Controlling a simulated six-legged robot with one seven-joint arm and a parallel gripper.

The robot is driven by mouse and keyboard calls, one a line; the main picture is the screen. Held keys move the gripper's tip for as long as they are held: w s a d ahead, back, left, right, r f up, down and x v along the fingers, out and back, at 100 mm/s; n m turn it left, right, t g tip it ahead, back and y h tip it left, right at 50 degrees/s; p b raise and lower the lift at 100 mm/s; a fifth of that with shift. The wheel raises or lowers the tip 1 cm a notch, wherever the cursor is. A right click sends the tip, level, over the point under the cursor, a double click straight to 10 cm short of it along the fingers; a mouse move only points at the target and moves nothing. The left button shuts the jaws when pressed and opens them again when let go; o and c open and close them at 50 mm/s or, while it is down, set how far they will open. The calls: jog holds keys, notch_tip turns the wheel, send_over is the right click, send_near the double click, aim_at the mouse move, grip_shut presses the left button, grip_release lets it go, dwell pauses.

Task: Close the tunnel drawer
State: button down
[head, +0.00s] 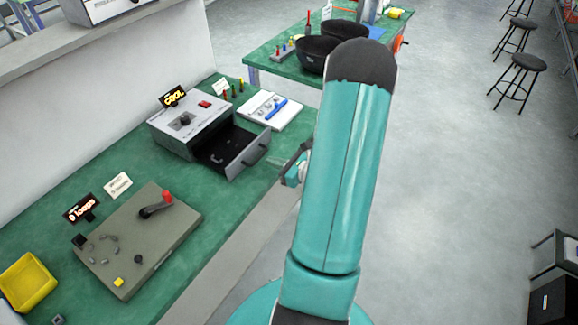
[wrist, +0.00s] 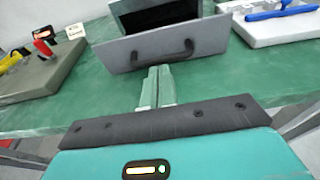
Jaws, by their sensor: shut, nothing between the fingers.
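The tunnel drawer (head: 233,149) is a grey box on the green bench, pulled out of the grey unit (head: 190,122) with the glowing COOL sign. In the head view my teal arm hides most of the gripper.
A white tray with a blue tool (head: 283,118) lies right of the unit. A grey-green board with a red-knobbed lever (head: 140,240) sits in front of it on the bench, with a yellow bin (head: 27,281) at left. Open floor lies to the right.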

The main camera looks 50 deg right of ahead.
aim_at(231, 148)
jog(key=shift+x, duration=1.15)
jog(key=r+x, duration=0.1)
jog(key=x, duration=0.3)
jog(key=r+x, duration=0.1)
jog(key=x, duration=0.4)
jog(key=r+x, duration=0.1)
jog(key=x, duration=0.4)
jog(key=shift+w+f, duration=0.1)
jog(key=shift+w, duration=0.95)
jog(key=shift+w+a, duration=0.1)
jog(key=shift+w, duration=0.05)
